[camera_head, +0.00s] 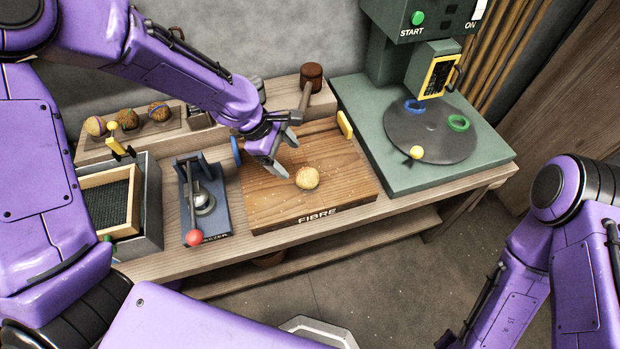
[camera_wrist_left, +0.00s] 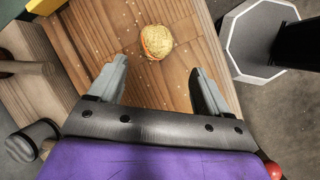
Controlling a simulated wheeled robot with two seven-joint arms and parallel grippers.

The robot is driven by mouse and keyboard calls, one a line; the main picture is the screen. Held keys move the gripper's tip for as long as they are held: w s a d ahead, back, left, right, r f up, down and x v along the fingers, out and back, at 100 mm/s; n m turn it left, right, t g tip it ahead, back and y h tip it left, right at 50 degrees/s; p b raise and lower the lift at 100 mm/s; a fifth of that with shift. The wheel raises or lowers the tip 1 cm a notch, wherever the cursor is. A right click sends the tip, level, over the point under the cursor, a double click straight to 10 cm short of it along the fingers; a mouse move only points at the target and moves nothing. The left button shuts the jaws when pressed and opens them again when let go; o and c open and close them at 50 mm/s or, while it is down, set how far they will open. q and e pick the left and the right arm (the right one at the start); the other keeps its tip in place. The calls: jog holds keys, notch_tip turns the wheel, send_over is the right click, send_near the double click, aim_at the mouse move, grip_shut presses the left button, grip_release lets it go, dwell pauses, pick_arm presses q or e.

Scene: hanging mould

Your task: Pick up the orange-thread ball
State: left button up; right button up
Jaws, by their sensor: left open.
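A pale yellow-beige ball (camera_head: 307,178) rests on the wooden board marked FIBRE (camera_head: 262,213). In the left wrist view the ball (camera_wrist_left: 156,41) shows an orange line along its left side. My left gripper (camera_head: 284,157) is open and empty, above the board and a little up-left of the ball. In the left wrist view the ball lies beyond the two fingertips (camera_wrist_left: 160,76), roughly in line with the gap between them. My right arm shows at the right, but its gripper is out of view.
Several patterned balls (camera_head: 127,119) sit on a rack at the back left. A blue press with a red-knobbed lever (camera_head: 194,237) stands left of the board. A brown mallet (camera_head: 311,77) is behind it. A green machine with a dark disc (camera_head: 430,135) stands to the right.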

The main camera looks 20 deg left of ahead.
aim_at(302, 173)
pick_arm(q)
jog(key=x, duration=0.4)
jog(key=a+x, duration=0.1)
jog(key=shift+w+d+f, duration=0.25)
jog(key=shift+w+f, duration=0.2)
jog(key=shift+f, duration=0.05)
jog(key=x, duration=0.5)
jog(key=shift+w+f, duration=0.1)
jog(key=shift+f, duration=0.25)
jog(key=shift+r, duration=0.1)
jog(key=shift+c, duration=0.8)
jog(key=c, duration=0.7)
